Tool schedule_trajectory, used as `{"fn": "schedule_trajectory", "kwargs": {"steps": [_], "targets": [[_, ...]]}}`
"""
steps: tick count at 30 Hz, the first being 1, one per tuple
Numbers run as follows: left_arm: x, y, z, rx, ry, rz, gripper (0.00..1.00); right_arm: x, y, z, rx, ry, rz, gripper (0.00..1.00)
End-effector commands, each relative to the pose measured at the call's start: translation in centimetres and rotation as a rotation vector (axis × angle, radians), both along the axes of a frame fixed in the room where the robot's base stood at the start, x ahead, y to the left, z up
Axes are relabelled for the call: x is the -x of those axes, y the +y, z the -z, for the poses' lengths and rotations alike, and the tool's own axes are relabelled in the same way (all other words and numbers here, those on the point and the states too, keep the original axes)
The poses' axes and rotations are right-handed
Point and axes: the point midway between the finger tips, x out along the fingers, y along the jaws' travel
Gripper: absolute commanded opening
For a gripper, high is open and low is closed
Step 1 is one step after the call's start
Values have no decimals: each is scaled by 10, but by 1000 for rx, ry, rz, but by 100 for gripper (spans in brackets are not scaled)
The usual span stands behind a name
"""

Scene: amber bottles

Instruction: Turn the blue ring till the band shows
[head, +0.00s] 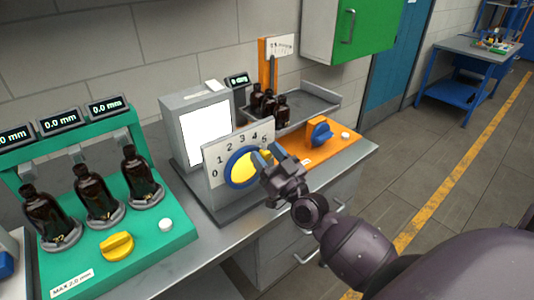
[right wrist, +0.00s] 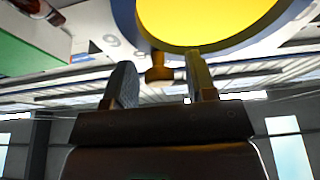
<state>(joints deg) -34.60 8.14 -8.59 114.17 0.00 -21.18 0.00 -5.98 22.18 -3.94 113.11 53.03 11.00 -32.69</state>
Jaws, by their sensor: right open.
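The blue ring (head: 228,174) surrounds a yellow disc (head: 240,171) on an upright white panel (head: 212,152) with printed numbers. No separate band can be made out. My right gripper (head: 268,156) is open at the ring's right side and hides part of it. In the right wrist view, the ring (right wrist: 127,20) and yellow disc (right wrist: 205,18) lie just beyond the fingers (right wrist: 160,82). A small orange-brown peg (right wrist: 158,70) shows between the fingers; I cannot tell whether either finger touches it. My left gripper is not in view.
A green stand (head: 180,240) with amber bottles, displays and a yellow knob (head: 117,246) is at left. Behind the panel are a grey box with a white screen (head: 206,134) and a tray (head: 318,100) with bottles. An orange unit with a blue knob (head: 320,133) stands at right.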

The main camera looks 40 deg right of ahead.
Motion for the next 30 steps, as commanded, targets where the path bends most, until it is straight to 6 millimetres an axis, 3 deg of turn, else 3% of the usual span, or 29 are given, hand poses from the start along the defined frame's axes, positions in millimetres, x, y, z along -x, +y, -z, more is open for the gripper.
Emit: {"fn": "schedule_trajectory", "kwargs": {"steps": [9, 18, 25, 30], "targets": [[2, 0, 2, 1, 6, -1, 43, -2, 0, -1, 0, 0, 0, 50], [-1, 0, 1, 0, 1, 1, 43, -2, 0, -1, 0, 0, 0, 4], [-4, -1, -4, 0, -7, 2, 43, -2, -1, -1, -27, 1, 0, 4], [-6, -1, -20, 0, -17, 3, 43, -2, -5, 3, -156, 12, 0, 4]]}}
